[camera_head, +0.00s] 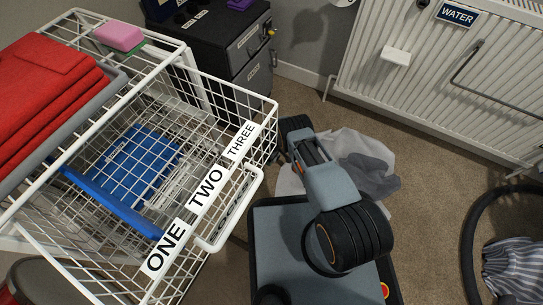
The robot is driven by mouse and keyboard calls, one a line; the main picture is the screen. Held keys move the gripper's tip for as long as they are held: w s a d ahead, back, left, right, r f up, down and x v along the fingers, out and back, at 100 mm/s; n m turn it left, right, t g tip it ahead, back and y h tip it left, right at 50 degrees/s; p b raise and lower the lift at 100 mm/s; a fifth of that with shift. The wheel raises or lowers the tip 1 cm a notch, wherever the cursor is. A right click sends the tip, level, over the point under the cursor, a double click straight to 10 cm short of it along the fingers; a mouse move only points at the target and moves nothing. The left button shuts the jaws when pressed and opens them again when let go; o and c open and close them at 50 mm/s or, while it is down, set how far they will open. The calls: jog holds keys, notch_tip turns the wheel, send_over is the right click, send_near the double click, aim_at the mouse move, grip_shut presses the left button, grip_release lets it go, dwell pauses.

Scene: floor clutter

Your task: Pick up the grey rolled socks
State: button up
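I cannot pick out the grey rolled socks for certain. A crumpled pale cloth or bag (348,146) lies on the carpet behind my arm, with a darker grey patch (376,180) at its right that may be cloth or shadow. A grey striped bundle of cloth (515,268) lies at the lower right edge, inside the curve of a black hose. My arm reaches forward from my base, and its dark far end (293,130) is beside the basket corner, left of the pale cloth. Its fingertips are hidden, so I cannot tell what they hold.
A white wire basket trolley (222,84) labelled ONE, TWO, THREE stands close on the left, holding a blue item (135,165). Red folded cloth (45,95) and a pink block (119,36) sit on it. A dark cabinet (215,40) and white radiator (430,75) stand behind.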

jog(key=shift+r, duration=0.1)
jog(key=shift+c, duration=0.4)
jog(key=c, duration=0.9)
